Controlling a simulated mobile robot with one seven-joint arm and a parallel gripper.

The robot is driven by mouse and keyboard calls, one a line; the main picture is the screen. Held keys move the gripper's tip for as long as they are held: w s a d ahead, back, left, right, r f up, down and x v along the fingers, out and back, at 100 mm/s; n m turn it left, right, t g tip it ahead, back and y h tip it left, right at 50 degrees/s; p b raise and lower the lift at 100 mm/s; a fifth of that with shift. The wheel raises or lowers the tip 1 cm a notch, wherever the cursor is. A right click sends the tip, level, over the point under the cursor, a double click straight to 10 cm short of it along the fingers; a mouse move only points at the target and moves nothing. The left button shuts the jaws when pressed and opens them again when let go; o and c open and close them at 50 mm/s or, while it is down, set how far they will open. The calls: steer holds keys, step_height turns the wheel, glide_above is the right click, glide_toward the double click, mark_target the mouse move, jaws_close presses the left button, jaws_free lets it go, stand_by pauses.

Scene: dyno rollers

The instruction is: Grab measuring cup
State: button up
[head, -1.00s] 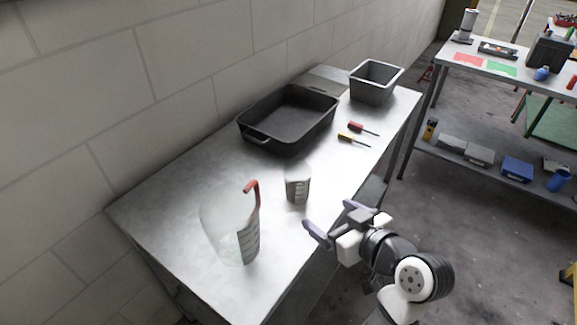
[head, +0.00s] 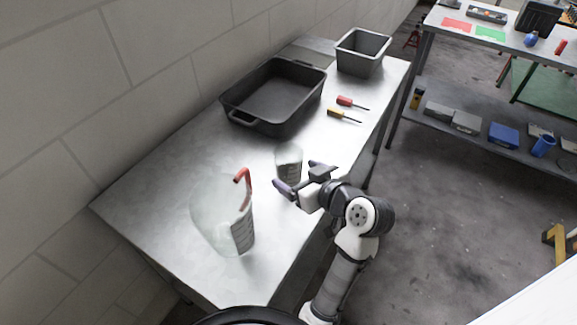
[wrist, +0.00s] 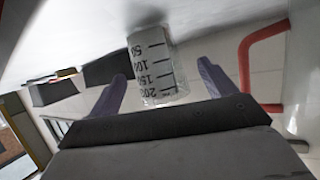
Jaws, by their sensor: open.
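A small clear measuring cup (head: 288,158) stands upright on the metal table near its front edge. In the wrist view the small cup (wrist: 153,66), with black scale marks, appears upside down between my two fingers. My gripper (head: 298,176) is open and empty at table height, with its purple fingers pointing at the small cup. I cannot tell whether either finger touches it. A larger clear measuring cup (head: 228,220) with a red handle stands to the left, nearer the camera. Its red handle (wrist: 248,62) shows at the right of the wrist view.
A black roasting pan (head: 275,95) and a grey bin (head: 362,52) stand farther back on the table (head: 160,180). Red and yellow screwdrivers (head: 345,115) lie beyond the small cup. A wall runs along the left. A second workbench (head: 480,40) stands at the right.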

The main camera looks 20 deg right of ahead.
mark_target(297, 171)
steer(key=x, duration=0.2)
steer(key=p+x, duration=0.1)
steer(key=shift+w+d, duration=0.15)
steer(key=shift+w, duration=0.35)
steer(key=shift+w+f, duration=0.3)
steer(key=shift+w, duration=0.15)
steer(key=c, duration=1.1)
steer(key=shift+r+p, duration=0.25)
steer(key=shift+p, duration=0.15)
